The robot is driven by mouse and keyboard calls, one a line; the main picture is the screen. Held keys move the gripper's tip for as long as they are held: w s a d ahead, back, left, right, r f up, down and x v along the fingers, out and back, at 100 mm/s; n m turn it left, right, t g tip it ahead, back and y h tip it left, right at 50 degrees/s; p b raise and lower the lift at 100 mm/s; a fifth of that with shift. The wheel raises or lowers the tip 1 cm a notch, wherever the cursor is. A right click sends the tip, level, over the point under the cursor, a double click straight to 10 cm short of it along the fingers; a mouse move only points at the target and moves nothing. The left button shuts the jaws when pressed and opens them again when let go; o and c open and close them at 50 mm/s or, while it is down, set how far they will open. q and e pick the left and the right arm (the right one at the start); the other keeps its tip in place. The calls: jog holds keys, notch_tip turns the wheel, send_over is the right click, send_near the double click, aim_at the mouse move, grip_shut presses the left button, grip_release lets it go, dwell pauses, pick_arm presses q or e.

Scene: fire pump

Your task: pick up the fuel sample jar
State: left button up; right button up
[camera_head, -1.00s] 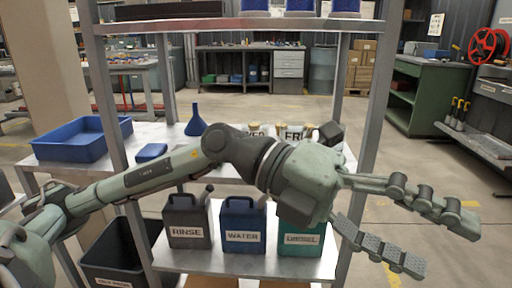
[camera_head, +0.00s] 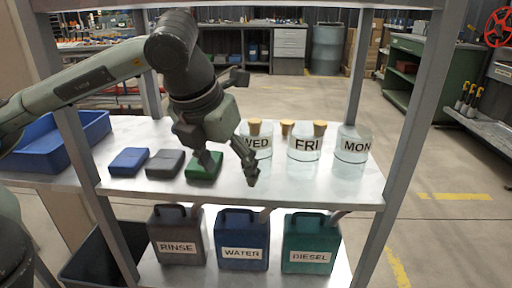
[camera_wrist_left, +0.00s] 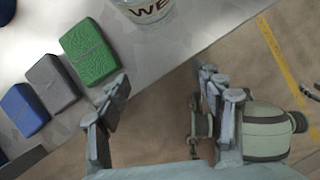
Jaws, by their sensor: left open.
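Clear glass jars stand on the white shelf (camera_head: 335,187): the WED jar (camera_head: 259,143), the FRI jar (camera_head: 303,150) and the MON jar (camera_head: 353,150). Another cork (camera_head: 287,128) shows behind, between WED and FRI. Which jar holds the fuel sample I cannot tell. My left gripper (camera_head: 230,172) is open and empty, fingers pointing down, just left of and in front of the WED jar, and overlaps part of it. In the left wrist view the WED jar (camera_wrist_left: 147,8) is cut off at the top, beyond the open fingers (camera_wrist_left: 163,110). My right gripper is not in view.
A green block (camera_head: 205,167), a grey block (camera_head: 165,163) and a blue block (camera_head: 129,161) lie left of the jars. A blue tray (camera_head: 95,122) sits further left. Rinse (camera_head: 178,236), water (camera_head: 242,240) and diesel (camera_head: 310,243) cans stand below. Shelf posts (camera_head: 388,200) flank the shelf.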

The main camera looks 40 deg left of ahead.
aim_at(249, 137)
pick_arm(q)
jog(key=w+p, duration=0.1)
jog(key=w, duration=0.4)
jog(key=w+a+p, duration=0.1)
jog(key=w, duration=0.2)
jog(key=shift+r+p, duration=0.1)
jog(key=shift+p, duration=0.25)
jog(key=shift+w+a+r+p, duration=0.15)
jog(key=shift+w+p, duration=0.4)
jog(key=shift+w, duration=0.7)
jog(key=b+x, duration=0.1)
jog(key=x, duration=0.1)
jog(key=shift+w+a+f, duration=0.1)
jog(key=shift+w+f, duration=0.05)
jog(key=shift+f, duration=0.15)
jog(key=shift+w+f, duration=0.2)
jog(key=shift+f, duration=0.2)
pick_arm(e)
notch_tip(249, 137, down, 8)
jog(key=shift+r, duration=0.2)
pick_arm(q)
jog(key=c, duration=1)
jog(key=shift+c, duration=0.2)
jog(key=shift+a+r, duration=0.1)
jog(key=shift+r, duration=0.05)
